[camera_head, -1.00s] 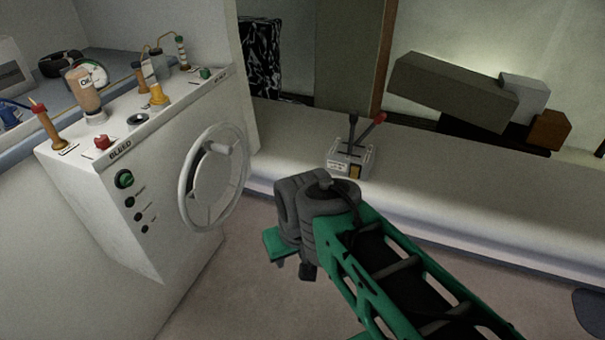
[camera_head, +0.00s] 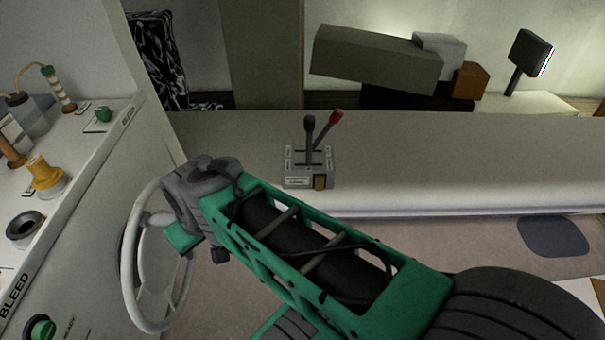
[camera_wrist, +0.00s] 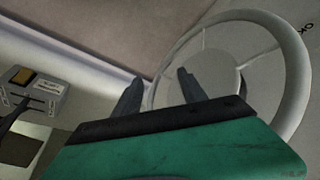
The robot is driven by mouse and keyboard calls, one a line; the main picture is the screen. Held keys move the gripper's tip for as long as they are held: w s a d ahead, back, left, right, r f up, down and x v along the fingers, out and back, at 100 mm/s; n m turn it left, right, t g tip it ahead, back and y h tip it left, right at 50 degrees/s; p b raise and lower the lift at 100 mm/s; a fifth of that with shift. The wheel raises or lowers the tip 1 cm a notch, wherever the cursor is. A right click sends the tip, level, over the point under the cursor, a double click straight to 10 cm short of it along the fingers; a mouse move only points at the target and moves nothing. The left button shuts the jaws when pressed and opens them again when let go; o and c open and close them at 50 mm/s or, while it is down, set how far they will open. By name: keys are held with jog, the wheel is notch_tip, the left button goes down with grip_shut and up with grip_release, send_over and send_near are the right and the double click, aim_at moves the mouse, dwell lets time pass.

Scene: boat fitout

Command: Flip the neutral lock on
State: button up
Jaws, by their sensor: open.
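The gripper touches neither lever nor tab.
A white steering wheel (camera_head: 128,255) on the white console (camera_head: 75,215) stands close to my gripper. Several knobs and bottles stand on the console top. The ledge (camera_head: 430,150) right of the box is clear. Boxes (camera_head: 375,62) lie behind it.

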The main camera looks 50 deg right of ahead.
jog(key=w+d+f+m+t+h+b, duration=0.1)
jog(key=w+d+f+t+b, duration=0.2)
jog(key=d+f+b, duration=0.3)
jog(key=w+d+f+m+t+b, duration=0.1)
jog(key=w+d+f+t+b, duration=0.1)
jog(key=w+d+f+b, duration=0.35)
jog(key=m+t+h+b, duration=0.3)
jog(key=m+h+b, duration=0.5)
jog(key=h, duration=0.4)
send_near(320, 179)
jog(key=x, duration=0.8)
grip_shut()
jog(key=shift+f, duration=0.1)
